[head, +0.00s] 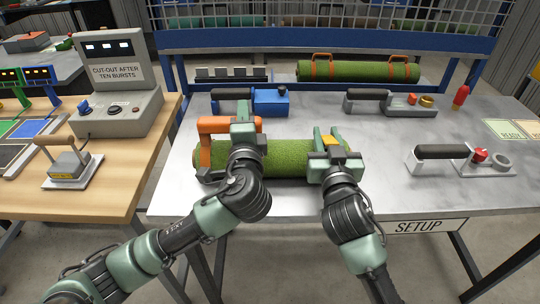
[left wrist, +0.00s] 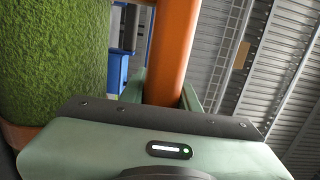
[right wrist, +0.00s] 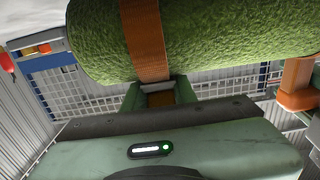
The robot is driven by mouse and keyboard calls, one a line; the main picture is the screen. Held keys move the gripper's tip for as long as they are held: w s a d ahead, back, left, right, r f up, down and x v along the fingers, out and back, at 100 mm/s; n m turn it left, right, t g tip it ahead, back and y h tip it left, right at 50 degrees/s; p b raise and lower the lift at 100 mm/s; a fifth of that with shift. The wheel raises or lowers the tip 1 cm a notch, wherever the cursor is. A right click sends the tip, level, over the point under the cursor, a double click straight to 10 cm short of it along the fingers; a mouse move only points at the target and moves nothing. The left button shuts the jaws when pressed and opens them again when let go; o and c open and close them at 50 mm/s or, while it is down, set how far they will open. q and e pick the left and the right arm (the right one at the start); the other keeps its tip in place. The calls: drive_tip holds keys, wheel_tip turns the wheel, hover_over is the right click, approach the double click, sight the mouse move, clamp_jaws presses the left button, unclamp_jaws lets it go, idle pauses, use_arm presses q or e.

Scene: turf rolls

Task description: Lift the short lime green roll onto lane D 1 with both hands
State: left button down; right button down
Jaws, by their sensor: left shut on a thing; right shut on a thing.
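The short lime green roll (head: 285,158) lies crosswise in front of me over the grey table, with an orange strap (right wrist: 145,40) and orange handles. My left gripper (head: 243,128) is shut on its left orange handle (head: 215,125), which also shows between the fingers in the left wrist view (left wrist: 170,55). My right gripper (head: 328,143) is shut at the right end, on an orange part (head: 331,142) that I take for the right handle, mostly hidden by the fingers. I cannot tell whether the roll touches the table. No lane D 1 label is readable.
A longer green roll (head: 358,71) with orange handles lies behind. Dark-handled tools (head: 390,103) (head: 460,160) and a blue block tool (head: 268,102) stand on the table (head: 400,205). A control box (head: 118,112) stands on the wooden bench at left.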

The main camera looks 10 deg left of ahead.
use_arm(q)
drive_tip(key=shift+r, duration=0.1)
use_arm(e)
drive_tip(key=shift+r, duration=0.2)
